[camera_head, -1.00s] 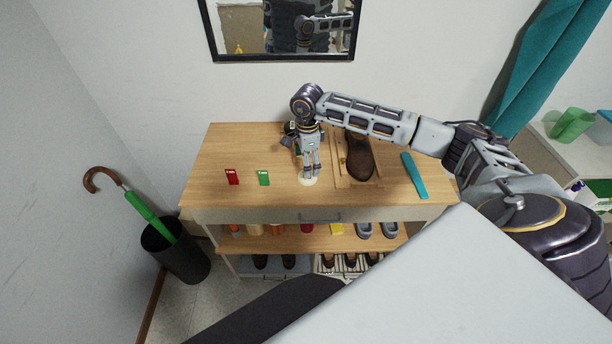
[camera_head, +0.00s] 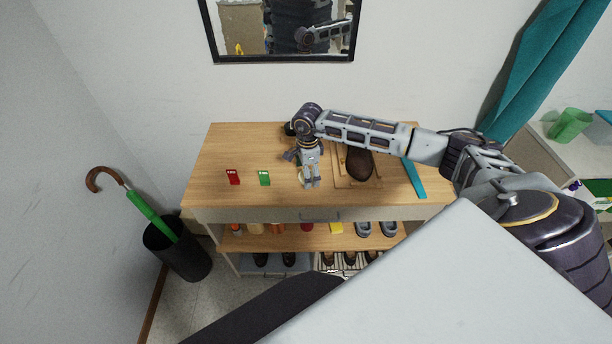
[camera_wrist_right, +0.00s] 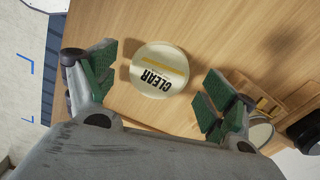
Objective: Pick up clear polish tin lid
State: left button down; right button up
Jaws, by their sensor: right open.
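The clear polish tin lid (camera_wrist_right: 159,70) is a round cream disc marked CLEAR with a yellow band. It lies flat on the wooden table top (camera_head: 230,145). In the right wrist view it sits between the spread green-padded fingers of my right gripper (camera_wrist_right: 160,85), with a gap on each side. In the head view my right gripper (camera_head: 312,186) points down over the middle of the table, near the front, and largely hides the lid. My left gripper is not in view.
A brown shoe (camera_head: 359,163) on a wooden board and a teal strip (camera_head: 413,178) lie to the right. A mirror (camera_head: 280,30) hangs behind.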

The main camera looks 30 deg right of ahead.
jog(key=c, duration=0.9)
jog(key=shift+o, duration=0.2)
jog(key=shift+r, duration=0.1)
notch_tip(320, 180, up, 10)
jog(key=b, duration=0.1)
jog(key=shift+b, duration=0.4)
jog(key=shift+w, duration=0.25)
